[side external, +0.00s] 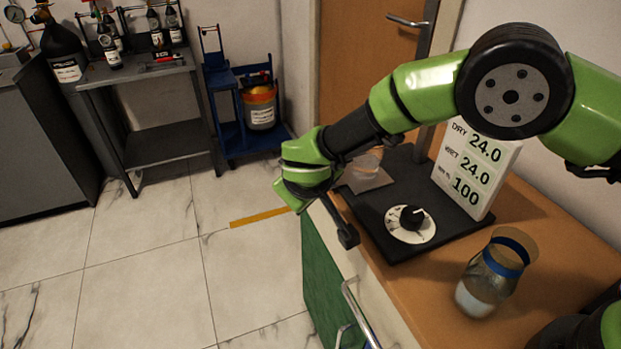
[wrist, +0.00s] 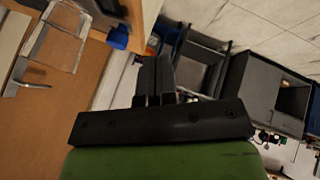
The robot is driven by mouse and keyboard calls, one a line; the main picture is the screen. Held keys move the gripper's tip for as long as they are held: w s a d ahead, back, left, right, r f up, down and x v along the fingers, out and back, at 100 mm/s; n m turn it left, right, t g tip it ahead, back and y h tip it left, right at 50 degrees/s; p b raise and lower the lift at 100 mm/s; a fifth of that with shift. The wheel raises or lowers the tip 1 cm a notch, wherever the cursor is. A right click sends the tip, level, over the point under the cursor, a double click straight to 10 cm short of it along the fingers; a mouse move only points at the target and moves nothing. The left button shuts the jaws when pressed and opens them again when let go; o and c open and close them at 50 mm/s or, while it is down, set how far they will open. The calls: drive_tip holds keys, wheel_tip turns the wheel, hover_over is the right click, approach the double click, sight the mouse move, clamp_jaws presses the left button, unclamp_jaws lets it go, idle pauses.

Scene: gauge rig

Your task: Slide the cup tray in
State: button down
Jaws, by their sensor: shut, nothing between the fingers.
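The cup tray (side external: 362,180) looks like a clear, pale plate at the far left corner of the black board (side external: 440,222), partly behind my arm. A small, clear, orange-tinted cup (side external: 368,163) sits on it. I cannot tell how far in the tray is. My gripper (side external: 347,236) is at the board's left edge, nearer the camera than the tray; whether it touches anything is unclear. In the wrist view my black fingers (wrist: 155,75) are together and empty. I cannot clearly pick out the tray there.
A white dial (side external: 410,223) with a black knob and an upright readout panel (side external: 470,168) are on the board. A jar with a blue band (side external: 492,275) stands on the wooden bench top (side external: 550,225) at right. The floor to the left is open.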

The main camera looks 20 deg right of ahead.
sight(370, 167)
drive_tip(key=w+d+f, duration=0.1)
drive_tip(key=d, duration=0.1)
drive_tip(key=w+d+f, duration=0.1)
drive_tip(key=w+d, duration=0.1)
drive_tip(key=shift+w+d+f, duration=0.15)
drive_tip(key=shift+w+f, duration=0.05)
drive_tip(key=d, duration=0.9)
drive_tip(key=shift+d, duration=0.25)
